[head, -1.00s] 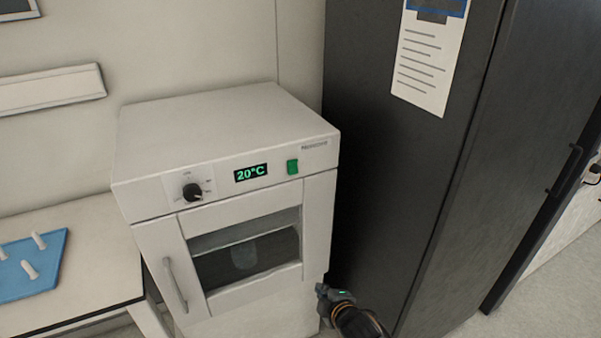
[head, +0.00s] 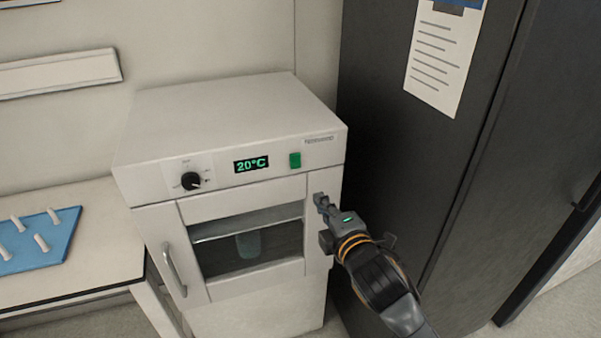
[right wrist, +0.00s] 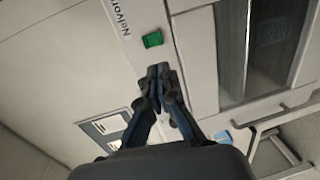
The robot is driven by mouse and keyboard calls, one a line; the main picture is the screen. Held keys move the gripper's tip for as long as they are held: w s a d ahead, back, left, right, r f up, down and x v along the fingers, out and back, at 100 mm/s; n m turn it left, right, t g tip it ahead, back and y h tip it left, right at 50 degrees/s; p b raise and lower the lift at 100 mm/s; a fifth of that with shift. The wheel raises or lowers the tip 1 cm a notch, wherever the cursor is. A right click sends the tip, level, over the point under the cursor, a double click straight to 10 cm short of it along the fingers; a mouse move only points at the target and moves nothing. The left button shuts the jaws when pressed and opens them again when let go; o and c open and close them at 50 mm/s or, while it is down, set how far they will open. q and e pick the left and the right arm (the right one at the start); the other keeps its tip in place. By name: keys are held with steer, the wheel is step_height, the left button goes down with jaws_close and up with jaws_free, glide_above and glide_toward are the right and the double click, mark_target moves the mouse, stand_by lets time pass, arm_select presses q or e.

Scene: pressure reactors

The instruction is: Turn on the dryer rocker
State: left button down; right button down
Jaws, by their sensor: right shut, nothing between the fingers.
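The dryer (head: 225,125) is a white cabinet with a windowed door. Its green rocker (head: 295,160) sits at the right of the front panel, beside the lit display (head: 251,164) reading 20°C. The rocker also shows in the right wrist view (right wrist: 153,39), just beyond the fingertips. My right gripper (head: 322,200) is shut and empty, below and slightly right of the rocker, apart from it. In the right wrist view the closed fingertips (right wrist: 158,72) point toward the rocker. My left gripper is not in view.
A black dial (head: 191,181) is left of the display. The door handle (head: 174,270) is at the door's left edge. A tall dark cabinet (head: 420,150) stands close on the right.

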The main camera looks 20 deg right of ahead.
mark_target(297, 168)
steer(key=w+p, duration=0.1)
steer(key=w, duration=0.3)
steer(key=w+f+p, duration=0.1)
steer(key=w, duration=0.4)
steer(key=w+p, duration=0.1)
steer(key=w, duration=0.3)
steer(key=shift+w+a+f, duration=0.2)
steer(key=shift+w+f, duration=0.1)
steer(key=shift+f, duration=0.05)
steer(key=shift+w+p, duration=0.1)
steer(key=shift+p, duration=0.2)
steer(key=shift+w+f+b, duration=0.15)
steer(key=shift+f+b, duration=0.25)
steer(key=shift+b, duration=0.55)
steer(key=shift+r+t, duration=0.3)
